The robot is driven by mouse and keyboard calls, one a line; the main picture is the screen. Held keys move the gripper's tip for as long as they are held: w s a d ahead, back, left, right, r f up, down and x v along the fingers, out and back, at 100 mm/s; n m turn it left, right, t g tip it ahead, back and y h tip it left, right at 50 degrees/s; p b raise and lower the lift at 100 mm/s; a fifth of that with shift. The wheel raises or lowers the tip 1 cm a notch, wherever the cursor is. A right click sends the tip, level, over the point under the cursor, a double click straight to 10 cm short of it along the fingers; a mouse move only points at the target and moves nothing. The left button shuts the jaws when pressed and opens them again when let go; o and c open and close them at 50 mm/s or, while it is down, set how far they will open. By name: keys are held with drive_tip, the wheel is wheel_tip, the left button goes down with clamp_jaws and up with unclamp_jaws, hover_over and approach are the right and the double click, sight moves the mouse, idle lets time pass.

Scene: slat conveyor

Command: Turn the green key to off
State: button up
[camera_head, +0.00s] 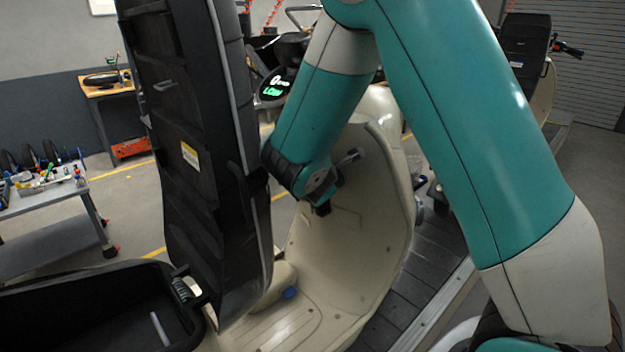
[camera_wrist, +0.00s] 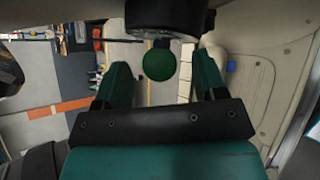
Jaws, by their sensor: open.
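The green key (camera_wrist: 159,65) shows in the wrist view as a round green head beneath a dark cylindrical mount (camera_wrist: 170,18). My gripper (camera_wrist: 161,72) is open, with one finger to the left of the key and one to the right. Gaps show on both sides, so it does not appear gripped. The key's turn position cannot be read from this angle. In the head view my arm reaches to the inner front panel of a cream scooter (camera_head: 345,240), and the key cannot be made out there.
The scooter's black seat (camera_head: 205,130) stands raised to the left of my arm, above an open storage bin (camera_head: 95,300). A lit display (camera_head: 275,87) is behind my arm. A slat conveyor (camera_head: 425,265) runs at right. A tool cart (camera_head: 40,200) stands far left.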

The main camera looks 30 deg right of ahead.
drive_tip(key=c, duration=1)
drive_tip(key=shift+o, duration=1.2)
drive_tip(key=shift+c, duration=0.7)
drive_tip(key=shift+r+p, duration=0.15)
drive_tip(key=shift+p, duration=0.15)
